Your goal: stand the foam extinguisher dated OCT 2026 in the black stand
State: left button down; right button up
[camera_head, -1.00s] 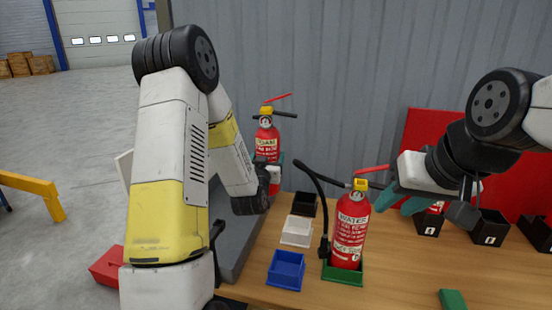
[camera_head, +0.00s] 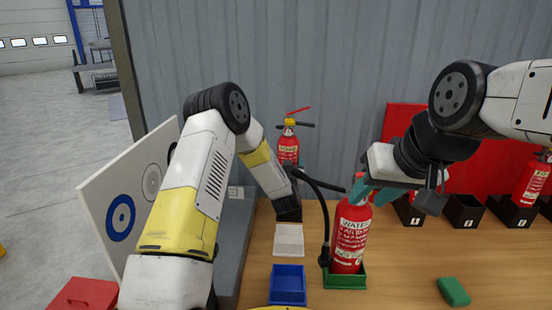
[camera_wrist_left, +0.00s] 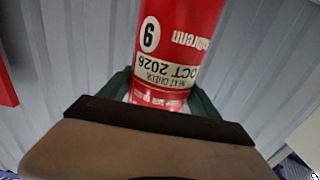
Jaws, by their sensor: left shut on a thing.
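The red foam extinguisher (camera_head: 289,150) is held upright in my left gripper (camera_head: 297,172), above the row of stands. In the left wrist view its label, upside down, reads OCT 2026 (camera_wrist_left: 168,68). The green fingers of my left gripper (camera_wrist_left: 160,103) are on both sides of it. The black stand cannot be made out now; my left gripper is in front of where it stood, behind the white stand (camera_head: 289,239). My right gripper (camera_head: 366,192) is at the top of the water extinguisher (camera_head: 350,238); its grip is unclear.
The water extinguisher stands in a green stand (camera_head: 345,281), its black hose arching left. A blue stand (camera_head: 287,285) is beside it. A green block (camera_head: 453,291) lies at the front right. Dark boxes (camera_head: 464,212) line the back right, some holding extinguishers. A target board (camera_head: 125,206) stands left.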

pick_arm(q)
jog(key=shift+w+d+f, duration=0.1)
jog(key=shift+d+f, duration=0.1)
jog(key=shift+f, duration=0.65)
jog(key=shift+w+d+f, duration=0.15)
jog(key=shift+d+f, duration=0.05)
jog(key=shift+f, duration=0.65)
jog(key=shift+w+d+f, duration=0.1)
jog(key=shift+d+f, duration=0.1)
jog(key=shift+f, duration=3.2)
dwell(1.7)
dwell(0.4)
jog(key=shift+c, duration=0.7)
grip_release()
jog(key=shift+s, duration=0.1)
jog(key=shift+o, duration=0.5)
jog(key=shift+f, duration=0.2)
